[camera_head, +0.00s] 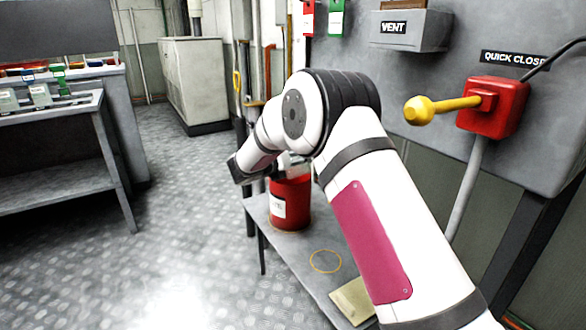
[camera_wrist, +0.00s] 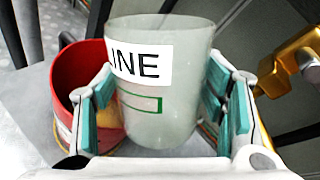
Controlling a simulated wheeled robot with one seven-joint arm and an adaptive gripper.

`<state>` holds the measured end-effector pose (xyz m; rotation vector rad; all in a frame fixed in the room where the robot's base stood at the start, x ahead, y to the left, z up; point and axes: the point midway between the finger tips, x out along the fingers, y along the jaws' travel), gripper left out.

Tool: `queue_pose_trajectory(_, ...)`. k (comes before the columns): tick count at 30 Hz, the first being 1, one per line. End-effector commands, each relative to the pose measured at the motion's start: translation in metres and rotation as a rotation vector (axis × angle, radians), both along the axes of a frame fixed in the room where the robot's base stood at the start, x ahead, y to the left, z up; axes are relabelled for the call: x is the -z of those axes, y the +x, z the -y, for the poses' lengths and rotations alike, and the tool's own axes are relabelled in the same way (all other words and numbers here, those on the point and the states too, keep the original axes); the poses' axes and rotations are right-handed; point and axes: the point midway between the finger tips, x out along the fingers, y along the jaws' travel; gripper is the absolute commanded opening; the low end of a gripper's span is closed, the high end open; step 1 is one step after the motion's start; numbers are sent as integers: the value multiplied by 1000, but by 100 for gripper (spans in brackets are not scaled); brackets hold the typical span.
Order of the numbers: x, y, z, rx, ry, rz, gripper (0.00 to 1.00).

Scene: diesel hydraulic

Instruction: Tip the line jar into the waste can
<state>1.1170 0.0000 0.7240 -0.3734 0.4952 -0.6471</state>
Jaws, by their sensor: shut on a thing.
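In the wrist view, a translucent jar (camera_wrist: 155,106) with a white label reading "INE" fills the middle. My gripper (camera_wrist: 160,105) has its teal-padded fingers on both sides of the jar and is shut on it. The jar looks about upright in that view. The red waste can (camera_wrist: 80,72) is open-topped and stands behind and to the left of the jar. In the head view, the red can (camera_head: 291,205) stands on the grey bench with its white label partly visible. My gripper (camera_head: 240,168) is by the can's top, and my arm hides the jar there.
The narrow grey bench (camera_head: 285,243) carries a yellow ring mark (camera_head: 325,261) and a beige pad (camera_head: 352,298). A red quick-close box (camera_head: 495,107) with a yellow lever (camera_head: 440,107) is on the right panel. Open floor lies to the left.

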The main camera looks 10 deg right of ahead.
Motion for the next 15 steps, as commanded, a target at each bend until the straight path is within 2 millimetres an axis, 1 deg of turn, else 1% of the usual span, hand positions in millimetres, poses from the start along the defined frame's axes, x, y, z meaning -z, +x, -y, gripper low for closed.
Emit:
queue_pose_trajectory(1,3,0,0,1,3,10,27)
queue_pose_trajectory(15,7,0,0,0,36,115,27)
